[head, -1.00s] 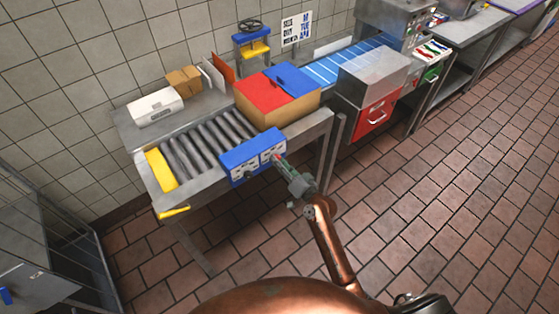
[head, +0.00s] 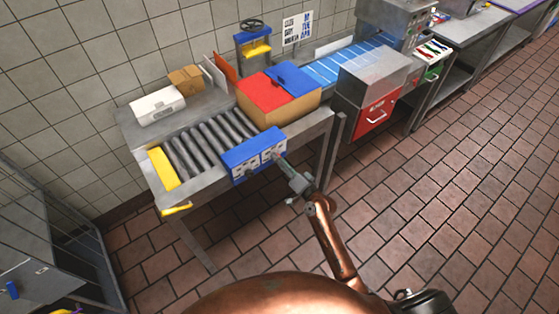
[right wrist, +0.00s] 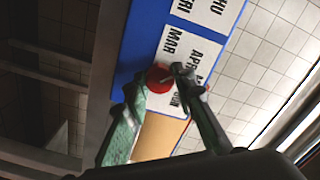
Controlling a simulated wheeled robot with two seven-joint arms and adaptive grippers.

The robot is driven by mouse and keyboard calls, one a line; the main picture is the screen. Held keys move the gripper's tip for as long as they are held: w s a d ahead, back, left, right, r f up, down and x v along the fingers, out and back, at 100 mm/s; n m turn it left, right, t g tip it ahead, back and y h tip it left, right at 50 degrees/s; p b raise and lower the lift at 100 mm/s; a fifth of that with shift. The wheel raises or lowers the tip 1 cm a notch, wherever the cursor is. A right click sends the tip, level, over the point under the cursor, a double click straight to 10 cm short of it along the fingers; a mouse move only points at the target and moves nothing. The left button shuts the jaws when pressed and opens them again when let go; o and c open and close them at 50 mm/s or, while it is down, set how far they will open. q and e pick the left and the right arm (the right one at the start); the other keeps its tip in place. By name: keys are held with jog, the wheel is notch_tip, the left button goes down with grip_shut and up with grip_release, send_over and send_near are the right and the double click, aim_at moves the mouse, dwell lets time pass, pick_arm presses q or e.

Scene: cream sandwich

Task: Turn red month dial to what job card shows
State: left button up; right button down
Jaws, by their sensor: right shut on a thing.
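The blue dial box (head: 252,148) with white label plates is at the front edge of the roller table. In the right wrist view, the red month dial (right wrist: 158,77) sits on a white plate (right wrist: 172,50) lettered MAR, APR and further months, partly hidden by a finger. My right gripper (right wrist: 157,84) has its two greenish fingers on either side of the dial, shut on it. It also shows in the head view (head: 282,160). I cannot tell where the dial points. The job card (head: 298,28) hangs on the wall; its lowest line seems to read APR. My left gripper is out of view.
A red and blue-topped carton (head: 277,95) stands on the table behind the dial box. Grey rollers (head: 210,145) lie to its left. A plate with day names (right wrist: 205,12) adjoins the month plate. The tiled floor in front is clear.

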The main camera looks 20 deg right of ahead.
jog(key=c, duration=1.6)
grip_release()
jog(key=shift+s, duration=0.1)
jog(key=v, duration=1.1)
jog(key=shift+s+d, duration=0.15)
jog(key=shift+s, duration=0.25)
jog(key=s+d+f+n+g+h, duration=0.1)
jog(key=s+d+f+g+h, duration=0.3)
jog(key=f, duration=0.9)
jog(key=s+d+f+n+g+y, duration=0.1)
jog(key=s+f, duration=0.5)
jog(key=f, duration=0.6)
jog(key=s+d+f+n+g+h, duration=0.1)
jog(key=s+d+f+g+h, duration=0.15)
jog(key=s+f, duration=0.7)
jog(key=s+d+f+n+g, duration=0.25)
jog(key=s+f+g, duration=0.25)
jog(key=s+f, duration=1.2)
jog(key=s+f+n+g, duration=0.1)
jog(key=s+f+g, duration=0.1)
jog(key=s, duration=0.7)
jog(key=s+f+n+g, duration=0.2)
jog(key=s+f, duration=0.3)
jog(key=s, duration=0.5)
jog(key=shift+s+a+h, duration=0.2)
jog(key=shift+s+h, duration=0.1)
jog(key=shift+h, duration=0.15)
